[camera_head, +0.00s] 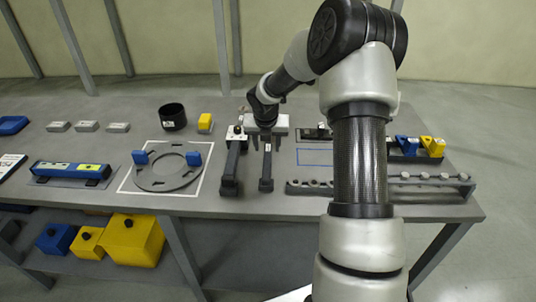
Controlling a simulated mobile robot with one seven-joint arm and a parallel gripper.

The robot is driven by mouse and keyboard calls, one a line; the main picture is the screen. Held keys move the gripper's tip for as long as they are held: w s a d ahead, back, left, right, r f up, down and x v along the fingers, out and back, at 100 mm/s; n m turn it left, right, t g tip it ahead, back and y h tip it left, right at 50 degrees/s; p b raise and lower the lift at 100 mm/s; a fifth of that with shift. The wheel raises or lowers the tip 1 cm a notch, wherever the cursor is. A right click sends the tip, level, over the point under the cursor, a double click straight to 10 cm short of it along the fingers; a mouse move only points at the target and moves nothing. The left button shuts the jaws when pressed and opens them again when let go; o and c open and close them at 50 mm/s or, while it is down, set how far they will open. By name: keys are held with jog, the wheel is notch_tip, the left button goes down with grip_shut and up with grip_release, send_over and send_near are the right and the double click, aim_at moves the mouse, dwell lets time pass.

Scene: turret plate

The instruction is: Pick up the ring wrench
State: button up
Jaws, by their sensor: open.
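Two long dark tools lie side by side near the middle of the bench. The thinner one, which appears to be the ring wrench (266,170), points from the front edge toward my gripper. Its far end is too small and partly covered to make out. My gripper (267,142) is open at the far end of this tool, pointing down over it. I cannot tell whether the fingers touch it. The thicker dark tool (231,168) lies just to the left, with a pale block at its far end.
A grey ring plate (164,184) with two blue blocks lies to the left. A black cup (173,116) and a yellow block (205,122) stand behind. A rack with several round pieces (428,178) is at right, partly behind my arm.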

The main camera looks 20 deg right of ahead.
aim_at(268, 149)
jog(key=x, duration=0.4)
jog(key=shift+w+d+f, duration=0.25)
jog(key=shift+w+f, duration=0.05)
grip_shut()
dwell(1.1)
